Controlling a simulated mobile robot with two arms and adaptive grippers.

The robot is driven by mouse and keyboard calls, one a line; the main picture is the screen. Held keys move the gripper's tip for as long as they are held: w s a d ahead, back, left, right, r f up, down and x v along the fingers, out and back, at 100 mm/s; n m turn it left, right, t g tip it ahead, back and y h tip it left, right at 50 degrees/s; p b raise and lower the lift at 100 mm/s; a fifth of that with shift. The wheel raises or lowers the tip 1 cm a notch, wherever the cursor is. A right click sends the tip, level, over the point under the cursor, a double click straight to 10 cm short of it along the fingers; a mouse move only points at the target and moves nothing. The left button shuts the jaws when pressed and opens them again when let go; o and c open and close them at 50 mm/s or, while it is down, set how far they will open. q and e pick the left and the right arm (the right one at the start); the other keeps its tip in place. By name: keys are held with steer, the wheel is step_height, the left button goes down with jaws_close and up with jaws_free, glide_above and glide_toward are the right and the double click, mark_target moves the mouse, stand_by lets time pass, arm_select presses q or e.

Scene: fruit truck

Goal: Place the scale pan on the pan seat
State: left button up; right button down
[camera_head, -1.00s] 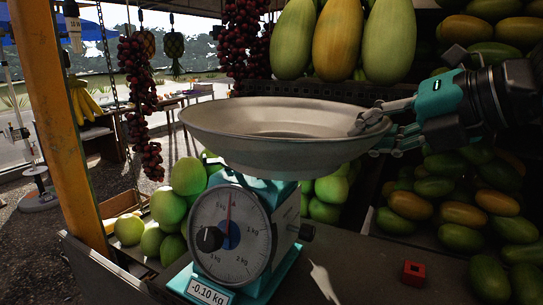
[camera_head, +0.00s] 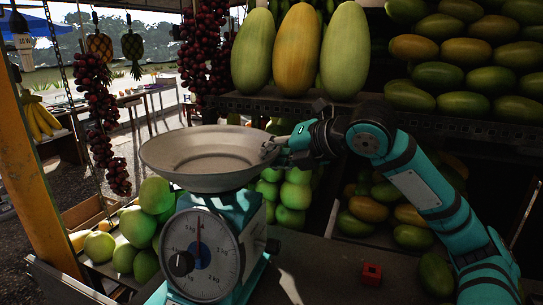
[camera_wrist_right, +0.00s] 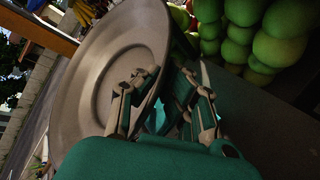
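The scale pan (camera_head: 205,153) is a wide, shallow grey metal dish. It is nearly level above the teal dial scale (camera_head: 203,253). The pan seat on top of the scale is hidden under the pan, so I cannot tell whether the pan touches it. My right gripper (camera_head: 274,148) is at the pan's right rim. In the right wrist view, its fingers (camera_wrist_right: 168,76) converge on the rim of the pan (camera_wrist_right: 98,78), one inside the dish and one outside. My left gripper is out of view.
Green fruit (camera_head: 147,225) lies left of and behind the scale. A small red block (camera_head: 371,273) is on the counter to its right. Shelves of mangoes (camera_head: 437,75) and large melons (camera_head: 297,50) stand behind. Dark red bunches (camera_head: 98,110) hang at left.

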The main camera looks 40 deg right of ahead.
steer(key=shift+d+f, duration=0.15)
steer(key=shift+f, duration=0.25)
steer(key=c, duration=2)
jaws_free()
steer(key=shift+f, duration=0.15)
steer(key=o, duration=0.5)
steer(key=shift+r, duration=0.25)
steer(key=b+v, duration=0.5)
steer(key=v, duration=0.7)
steer(key=shift+b, duration=0.35)
